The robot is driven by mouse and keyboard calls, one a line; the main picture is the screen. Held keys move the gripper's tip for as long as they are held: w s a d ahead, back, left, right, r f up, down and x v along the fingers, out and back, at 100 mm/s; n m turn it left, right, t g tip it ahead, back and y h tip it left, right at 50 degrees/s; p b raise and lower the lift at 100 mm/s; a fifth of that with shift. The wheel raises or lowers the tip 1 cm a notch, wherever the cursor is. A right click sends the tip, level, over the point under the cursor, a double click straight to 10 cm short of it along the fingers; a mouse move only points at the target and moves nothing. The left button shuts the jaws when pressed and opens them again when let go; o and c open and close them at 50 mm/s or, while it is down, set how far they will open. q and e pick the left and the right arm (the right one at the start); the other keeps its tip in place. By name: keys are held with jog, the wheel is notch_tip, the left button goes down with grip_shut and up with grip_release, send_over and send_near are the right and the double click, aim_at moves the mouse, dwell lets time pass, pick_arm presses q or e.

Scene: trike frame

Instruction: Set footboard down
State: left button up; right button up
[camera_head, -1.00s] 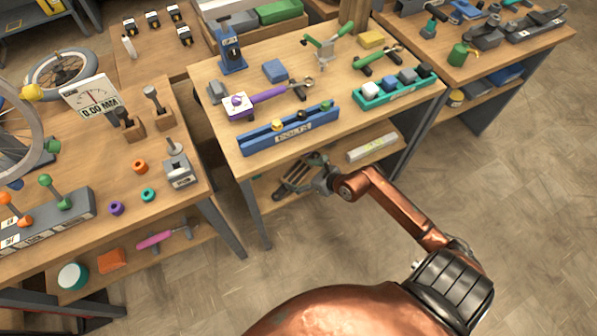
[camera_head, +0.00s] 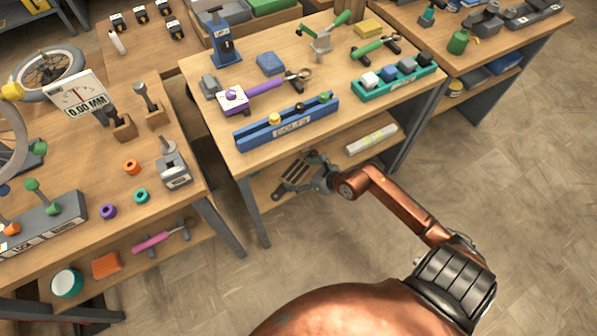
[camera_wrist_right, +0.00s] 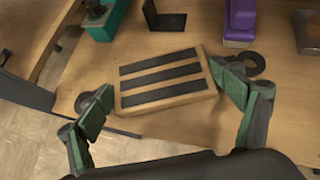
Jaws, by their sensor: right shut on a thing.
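The footboard (camera_wrist_right: 166,82), a tan wooden board with dark stripes, lies between the fingers of my right gripper (camera_wrist_right: 168,98) in the right wrist view. My right gripper is shut on it, a finger at each short side. In the head view my right gripper (camera_head: 318,178) is by the front of the middle bench, below the top's edge. The footboard (camera_head: 294,177) shows there just left of the gripper, at the lower shelf. Whether its underside touches the wood is hidden. My left gripper is in neither view.
In the wrist view a purple object (camera_wrist_right: 240,22) and a teal one (camera_wrist_right: 107,22) stand beyond the board.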

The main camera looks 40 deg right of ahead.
jog(key=shift+f, duration=0.45)
dwell(0.5)
jog(key=o, duration=1.6)
jog(key=shift+f, duration=0.15)
jog(key=shift+s, duration=0.1)
jog(key=v, duration=1.2)
